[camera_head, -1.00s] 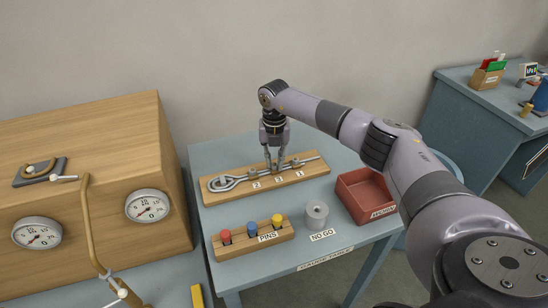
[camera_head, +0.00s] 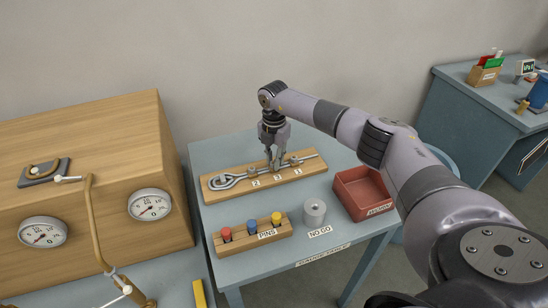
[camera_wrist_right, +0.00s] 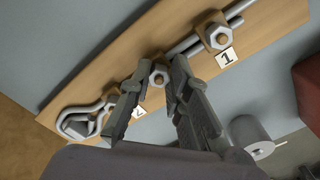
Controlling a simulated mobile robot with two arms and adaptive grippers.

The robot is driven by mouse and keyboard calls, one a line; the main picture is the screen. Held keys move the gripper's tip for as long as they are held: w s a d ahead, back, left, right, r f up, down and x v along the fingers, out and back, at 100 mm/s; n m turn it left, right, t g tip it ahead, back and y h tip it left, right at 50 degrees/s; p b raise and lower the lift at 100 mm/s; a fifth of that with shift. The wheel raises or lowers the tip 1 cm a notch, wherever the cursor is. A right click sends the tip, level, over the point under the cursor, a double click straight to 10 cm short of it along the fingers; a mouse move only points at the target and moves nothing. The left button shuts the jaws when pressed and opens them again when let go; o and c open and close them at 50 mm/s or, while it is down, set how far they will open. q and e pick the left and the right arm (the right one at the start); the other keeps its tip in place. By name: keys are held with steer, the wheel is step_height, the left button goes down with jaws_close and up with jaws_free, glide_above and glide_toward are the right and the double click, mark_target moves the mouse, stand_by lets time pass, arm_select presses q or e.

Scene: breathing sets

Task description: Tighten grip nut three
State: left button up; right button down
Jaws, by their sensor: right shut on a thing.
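A wooden board (camera_head: 213,193) on the blue table carries a grey rod with an eye loop (camera_head: 222,182) at its left end. In the wrist view, the middle nut (camera_wrist_right: 158,77) is between my right gripper's fingers, and the right nut (camera_wrist_right: 221,39) beside label 1 (camera_wrist_right: 226,58) is clear. Label 2 (camera_wrist_right: 138,111) shows at the left; the middle label is hidden there by a finger. My right gripper (camera_head: 274,165) points down and is shut on the middle nut. My left gripper is out of view.
A red tray (camera_head: 365,192) stands to the right. A large wooden box (camera_head: 90,130) with gauges stands to the left.

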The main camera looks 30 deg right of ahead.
stand_by(0.3)
steer(key=c, duration=1.5)
jaws_free()
steer(key=shift+r, duration=0.1)
step_height(320, 180, up, 12)
steer(key=shift+f, duration=0.1)
